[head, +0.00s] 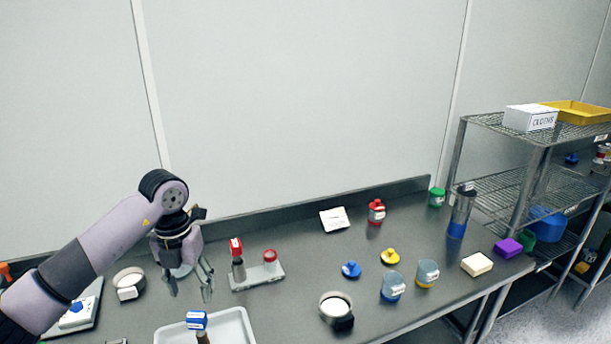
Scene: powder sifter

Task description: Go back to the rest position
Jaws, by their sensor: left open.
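My left gripper (189,283) is open and empty, its fingers pointing down above the left part of the grey metal table (285,315). The arm comes in from the lower left. Just right of the fingers stands a small tray (257,281) with a red-topped bottle (237,257) and a red-topped round piece (270,259). The gripper looks apart from them. My right gripper is not in view.
Round sifters (128,281) (335,308) lie on the table. Blue (351,269) and yellow (390,257) pieces, jars and a sponge (476,264) stand right. A wire shelf (490,122) is beyond.

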